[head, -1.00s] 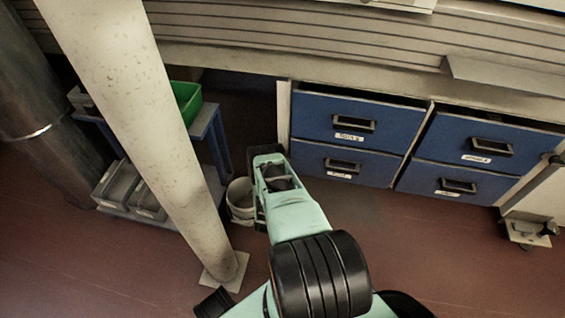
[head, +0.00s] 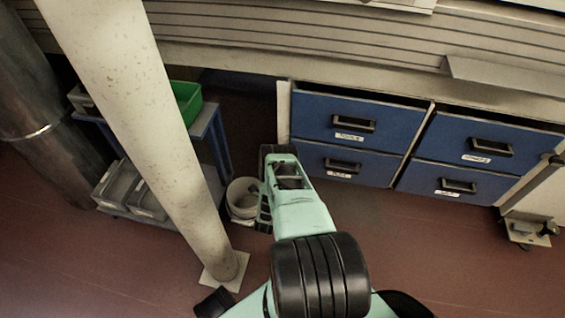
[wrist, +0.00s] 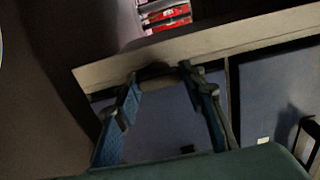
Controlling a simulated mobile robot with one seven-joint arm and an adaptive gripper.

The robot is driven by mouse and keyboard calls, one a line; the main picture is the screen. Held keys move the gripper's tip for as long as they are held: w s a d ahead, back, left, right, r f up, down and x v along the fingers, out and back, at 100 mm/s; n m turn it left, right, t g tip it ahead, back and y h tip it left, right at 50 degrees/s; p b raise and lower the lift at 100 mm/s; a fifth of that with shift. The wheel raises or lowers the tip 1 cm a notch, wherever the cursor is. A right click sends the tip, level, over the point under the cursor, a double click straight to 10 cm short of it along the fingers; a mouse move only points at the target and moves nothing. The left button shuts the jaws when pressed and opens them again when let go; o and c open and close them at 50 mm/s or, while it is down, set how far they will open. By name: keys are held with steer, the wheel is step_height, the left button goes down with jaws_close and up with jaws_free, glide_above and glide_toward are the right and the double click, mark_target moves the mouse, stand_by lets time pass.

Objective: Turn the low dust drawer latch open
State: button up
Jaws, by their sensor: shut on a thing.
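In the wrist view my gripper (wrist: 158,72) has its two blue-padded fingers on either side of a small dark piece (wrist: 155,71), which seems to be the latch. It lies at the pale frame edge (wrist: 235,40) above a blue drawer front (wrist: 165,120). The fingers are shut on it, with a gap between them. The latch's shape and angle are too dark to tell. In the head view my wrist hides the fingers and the latch; it stands before the left end of the blue drawers (head: 340,163).
A pale sloping post (head: 150,130) stands left of my arm. A white bucket (head: 241,197) is on the floor close to my wrist. A blue-framed rack with a green bin (head: 187,100) is behind the post.

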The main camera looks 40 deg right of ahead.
steer(key=shift+w, duration=0.1)
steer(key=o, duration=1.2)
steer(key=shift+c, duration=0.2)
